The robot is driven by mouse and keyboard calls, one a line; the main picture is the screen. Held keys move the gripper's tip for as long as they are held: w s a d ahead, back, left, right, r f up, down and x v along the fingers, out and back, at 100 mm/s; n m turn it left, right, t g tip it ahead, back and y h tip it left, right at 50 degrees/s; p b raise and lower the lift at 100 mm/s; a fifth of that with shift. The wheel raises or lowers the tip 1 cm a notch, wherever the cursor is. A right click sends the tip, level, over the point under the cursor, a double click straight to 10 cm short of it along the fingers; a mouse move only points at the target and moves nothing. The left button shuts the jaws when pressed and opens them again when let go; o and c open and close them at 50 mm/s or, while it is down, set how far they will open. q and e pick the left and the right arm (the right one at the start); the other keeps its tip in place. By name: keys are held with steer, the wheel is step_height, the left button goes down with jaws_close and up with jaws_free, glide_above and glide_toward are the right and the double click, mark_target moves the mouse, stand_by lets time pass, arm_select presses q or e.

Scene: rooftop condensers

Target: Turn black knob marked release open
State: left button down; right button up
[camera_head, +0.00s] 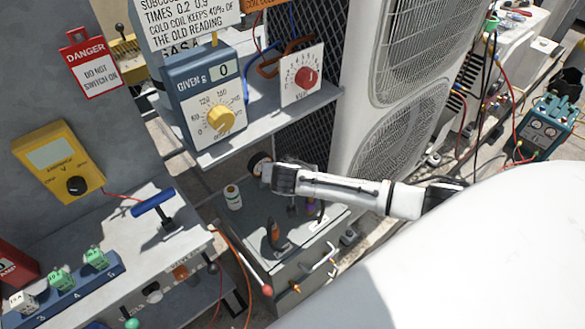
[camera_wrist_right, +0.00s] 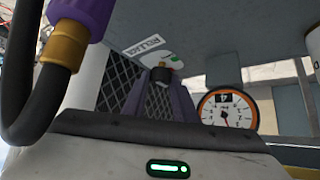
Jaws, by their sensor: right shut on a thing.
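In the wrist view, the black knob (camera_wrist_right: 160,77) sits under the grey shelf, near a white label reading RELEASE (camera_wrist_right: 148,45) that appears reversed. My right gripper (camera_wrist_right: 161,88) has its two dark fingers on either side of the knob and is shut on it. In the head view, my right gripper (camera_head: 270,175) reaches in from the right, just below the shelf edge. The knob cannot be made out there, and its turn angle is unclear. My left gripper is not in view.
An orange-rimmed gauge (camera_wrist_right: 228,109) is close right of the fingers in the wrist view. A purple fitting with a black hose (camera_wrist_right: 70,30) is near at left. The shelf (camera_head: 270,125) carries a blue dial box (camera_head: 205,95). A grey bench (camera_head: 265,225) with bottle and fittings lies below.

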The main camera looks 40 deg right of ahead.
steer(key=shift+s+d+n+t+y+p, duration=0.15)
steer(key=shift+n+t+y+p, duration=0.15)
steer(key=shift+n+p, duration=0.3)
steer(key=shift+d+n+y+p, duration=0.1)
steer(key=shift+n+y+p, duration=0.2)
steer(key=shift+n+y, duration=0.3)
steer(key=n+y, duration=0.1)
steer(key=n+t, duration=0.1)
steer(key=n+y, duration=0.1)
steer(key=n, duration=0.1)
steer(key=shift+d+y, duration=0.25)
steer(key=shift+y, duration=0.05)
steer(key=shift+d+n+y, duration=0.15)
steer(key=shift+n+y, duration=0.65)
steer(key=shift+n, duration=0.3)
steer(key=shift+n+y+b, duration=0.8)
steer(key=shift+n+b, duration=0.05)
steer(key=shift+n, duration=0.05)
steer(key=o, duration=1)
steer(key=shift+o, duration=0.2)
